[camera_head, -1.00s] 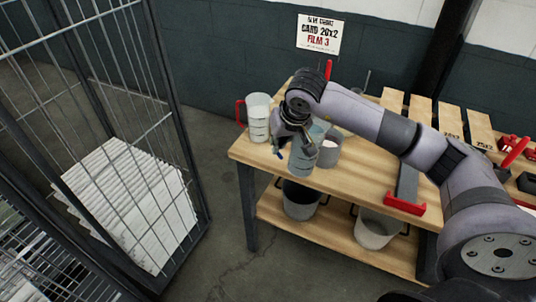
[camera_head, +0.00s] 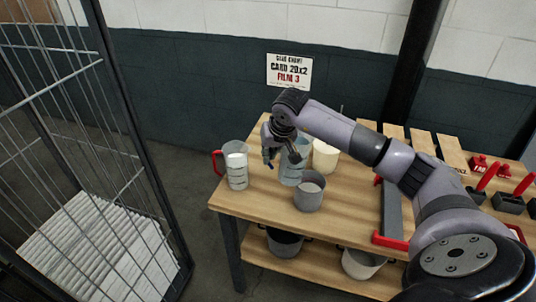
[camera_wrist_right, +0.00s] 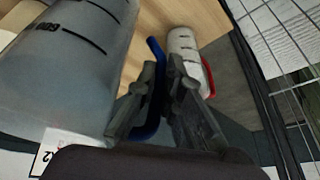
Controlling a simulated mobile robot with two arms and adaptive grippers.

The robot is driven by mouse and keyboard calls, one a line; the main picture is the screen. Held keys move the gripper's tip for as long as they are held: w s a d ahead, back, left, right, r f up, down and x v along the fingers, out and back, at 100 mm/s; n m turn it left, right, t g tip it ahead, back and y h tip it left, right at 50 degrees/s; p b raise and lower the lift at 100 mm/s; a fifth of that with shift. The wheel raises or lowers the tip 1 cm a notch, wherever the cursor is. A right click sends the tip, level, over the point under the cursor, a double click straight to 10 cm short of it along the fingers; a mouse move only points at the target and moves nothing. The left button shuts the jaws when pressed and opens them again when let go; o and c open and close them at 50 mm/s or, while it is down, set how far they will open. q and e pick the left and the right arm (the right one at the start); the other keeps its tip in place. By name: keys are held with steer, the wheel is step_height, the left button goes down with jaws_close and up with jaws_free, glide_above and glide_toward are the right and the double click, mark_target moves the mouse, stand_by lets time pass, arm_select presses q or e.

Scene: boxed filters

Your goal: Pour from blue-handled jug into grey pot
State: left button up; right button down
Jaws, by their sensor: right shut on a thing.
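The clear blue-handled jug (camera_head: 291,172) is roughly upright over the left part of the bench, behind and left of the grey pot. I cannot tell whether its base touches the bench. My right gripper (camera_head: 271,158) is shut on its blue handle. In the right wrist view the blue handle (camera_wrist_right: 154,48) passes between the fingers (camera_wrist_right: 160,90), and the jug's marked wall (camera_wrist_right: 60,70) fills the left side. The grey pot (camera_head: 309,200) stands on the bench with pale contents inside. My left gripper is not in view.
A red-handled jug (camera_head: 237,170) with white contents stands left of the gripper; a cream container (camera_head: 326,155) stands behind. A dark pot (camera_head: 284,244) and a pale pot (camera_head: 360,264) sit on the lower shelf. A wire cage (camera_head: 90,140) is at left.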

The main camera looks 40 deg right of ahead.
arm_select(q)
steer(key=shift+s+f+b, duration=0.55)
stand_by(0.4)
